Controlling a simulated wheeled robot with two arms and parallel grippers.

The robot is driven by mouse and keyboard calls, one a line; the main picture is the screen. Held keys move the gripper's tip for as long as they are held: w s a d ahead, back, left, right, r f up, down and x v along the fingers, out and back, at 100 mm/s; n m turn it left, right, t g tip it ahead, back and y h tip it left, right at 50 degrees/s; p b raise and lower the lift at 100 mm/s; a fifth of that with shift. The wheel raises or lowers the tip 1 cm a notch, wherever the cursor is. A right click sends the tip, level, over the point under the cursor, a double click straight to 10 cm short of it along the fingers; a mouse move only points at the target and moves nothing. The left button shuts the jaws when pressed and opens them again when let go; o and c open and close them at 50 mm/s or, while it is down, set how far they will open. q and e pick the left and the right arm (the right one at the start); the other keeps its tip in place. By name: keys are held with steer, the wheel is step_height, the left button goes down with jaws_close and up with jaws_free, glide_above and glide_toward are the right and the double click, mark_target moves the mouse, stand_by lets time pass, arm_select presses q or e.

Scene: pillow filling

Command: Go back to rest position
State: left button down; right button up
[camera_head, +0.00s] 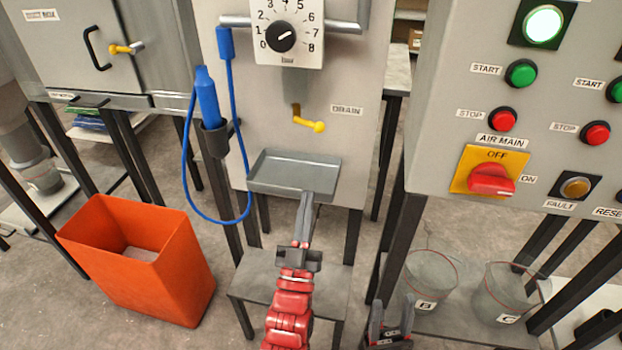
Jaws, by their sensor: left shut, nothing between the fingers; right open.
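My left gripper (306,200) is shut and empty, on the end of a red arm that reaches up from the bottom middle of the head view. Its fingertips overlap the front edge of the small grey tray (262,184) under the drain; I cannot tell whether they touch it. My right gripper (391,312) is open and empty, low in the view to the right of the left arm. Only its front part shows at the bottom edge.
An orange bin (178,268) stands on the floor at left. A blue hose (184,165) loops beside the dial panel (287,75). A yellow drain handle (309,125) sits above the tray. Clear containers B (432,275) and C (503,285) stand under the control panel (450,110) at right.

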arm_select(q)
steer(key=shift+v, duration=1)
steer(key=shift+r, duration=0.1)
